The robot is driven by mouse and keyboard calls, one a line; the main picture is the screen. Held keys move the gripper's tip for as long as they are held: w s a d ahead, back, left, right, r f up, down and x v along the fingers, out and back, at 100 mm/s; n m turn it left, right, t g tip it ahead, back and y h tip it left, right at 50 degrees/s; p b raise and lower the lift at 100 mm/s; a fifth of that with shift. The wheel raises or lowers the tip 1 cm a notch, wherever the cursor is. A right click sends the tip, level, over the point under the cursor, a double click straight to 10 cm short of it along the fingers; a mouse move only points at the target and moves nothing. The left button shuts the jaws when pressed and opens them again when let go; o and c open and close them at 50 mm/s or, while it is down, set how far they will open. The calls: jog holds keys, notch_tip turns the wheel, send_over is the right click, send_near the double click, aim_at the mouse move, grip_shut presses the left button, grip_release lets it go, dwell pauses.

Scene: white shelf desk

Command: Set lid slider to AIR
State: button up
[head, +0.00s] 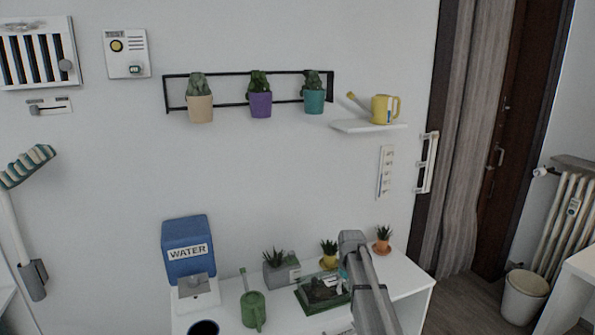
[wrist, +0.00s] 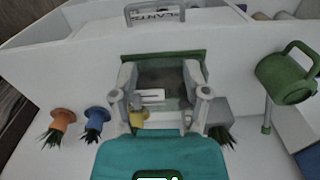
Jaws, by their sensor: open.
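A small glass terrarium with a dark green base (head: 322,292) stands on the white shelf desk. Its glass box (wrist: 165,85) shows in the wrist view between my fingers, with a green strip (wrist: 163,56) along its far edge. A small white label-like piece (wrist: 150,97) shows on it; I cannot make out a lid slider or any AIR marking. My gripper (wrist: 160,72) is open, its two grey fingers apart over the terrarium; I cannot tell whether they touch it. In the head view my arm hides the terrarium's right side, and the fingertips are not clear.
Near the terrarium stand a grey planter (head: 281,271), a yellow pot (head: 329,263), an orange pot (head: 382,247) and a green watering can (head: 253,309). A blue pot (wrist: 97,119) shows in the wrist view. A blue WATER dispenser (head: 188,250) stands at the left.

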jog(key=s+f+m+b, duration=0.2)
jog(key=s+f+b, duration=0.1)
jog(key=s, duration=1.1)
jog(key=s+f+m+b, duration=0.1)
jog(key=s+f+b, duration=0.2)
jog(key=s, duration=1)
jog(key=shift+s+d+f+m+b, duration=0.3)
jog(key=shift+s+f+m, duration=0.05)
jog(key=shift+m, duration=0.05)
dwell(1.4)
